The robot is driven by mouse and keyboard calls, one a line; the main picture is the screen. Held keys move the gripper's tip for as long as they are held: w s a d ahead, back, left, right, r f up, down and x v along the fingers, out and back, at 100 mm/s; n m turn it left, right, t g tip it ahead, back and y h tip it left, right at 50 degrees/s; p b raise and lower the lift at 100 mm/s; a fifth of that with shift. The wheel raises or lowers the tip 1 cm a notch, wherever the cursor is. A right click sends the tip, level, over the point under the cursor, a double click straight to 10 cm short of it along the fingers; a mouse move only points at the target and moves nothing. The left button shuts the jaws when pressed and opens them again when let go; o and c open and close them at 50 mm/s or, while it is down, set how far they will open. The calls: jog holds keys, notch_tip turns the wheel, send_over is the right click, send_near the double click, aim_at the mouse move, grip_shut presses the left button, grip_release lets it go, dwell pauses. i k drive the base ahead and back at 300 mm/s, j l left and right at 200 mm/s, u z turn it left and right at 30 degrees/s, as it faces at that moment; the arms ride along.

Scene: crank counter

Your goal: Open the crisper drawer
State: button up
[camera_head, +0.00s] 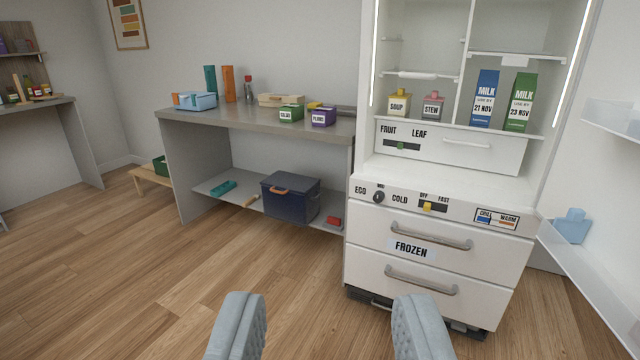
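The crisper drawer (451,149) is the white drawer marked FRUIT and LEAF at the bottom of the open fridge compartment. It looks shut. It has a slim white handle (466,142) on its right half and a green slider (400,146) in a dark slot on its left half. The fridge door (596,262) stands open on the right. My gripper (328,305) is at the bottom of the camera view, with two grey padded fingers wide apart and nothing between them. It is in front of the fridge, well apart from the drawer.
Milk cartons (484,98) and small jars (398,104) stand on the shelf above the drawer. Below are a control panel (440,209) and two shut freezer drawers (412,249). A grey counter (250,119) with containers is left of the fridge. The wooden floor (150,270) in front is clear.

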aim_at(497, 153)
jog(key=i, duration=0.65)
jog(key=i+u, duration=0.15)
jog(key=i, duration=0.5)
